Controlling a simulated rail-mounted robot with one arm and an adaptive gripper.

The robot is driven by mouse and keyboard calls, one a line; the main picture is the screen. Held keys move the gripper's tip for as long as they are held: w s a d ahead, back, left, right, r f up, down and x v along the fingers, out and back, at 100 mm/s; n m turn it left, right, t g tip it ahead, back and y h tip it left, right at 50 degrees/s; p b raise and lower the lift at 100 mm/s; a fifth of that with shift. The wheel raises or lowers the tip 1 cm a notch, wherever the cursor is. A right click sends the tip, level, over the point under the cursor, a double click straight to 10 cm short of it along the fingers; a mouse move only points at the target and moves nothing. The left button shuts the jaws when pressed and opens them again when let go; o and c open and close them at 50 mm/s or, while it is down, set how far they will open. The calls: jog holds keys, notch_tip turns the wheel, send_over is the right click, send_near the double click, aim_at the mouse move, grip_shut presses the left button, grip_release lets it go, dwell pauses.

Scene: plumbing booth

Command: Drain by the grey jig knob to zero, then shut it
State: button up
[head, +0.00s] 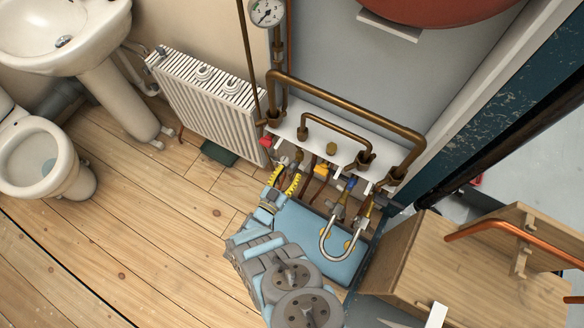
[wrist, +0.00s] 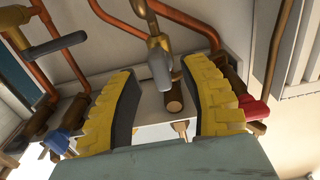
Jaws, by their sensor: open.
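The grey knob (wrist: 160,66) hangs from a brass valve in the wrist view, framed between the two yellow fingers of my gripper (wrist: 165,112). The fingers are open on either side of it, and I see no contact. In the head view my gripper (head: 284,179) is low at the left end of the pipe manifold, near the red handle (head: 265,142). The knob is hard to make out there. The round dial gauge (head: 267,12) is at the top of the head view; its reading is too small to tell.
An orange handle (head: 321,170) and a blue handle (head: 351,185) are right of my gripper. Brass pipes (head: 345,97) arch over the white manifold. A radiator (head: 208,100) stands to the left. A wooden box (head: 480,265) is at lower right.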

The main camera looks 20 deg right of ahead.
jog(key=v, duration=0.9)
jog(key=shift+s+a, duration=0.3)
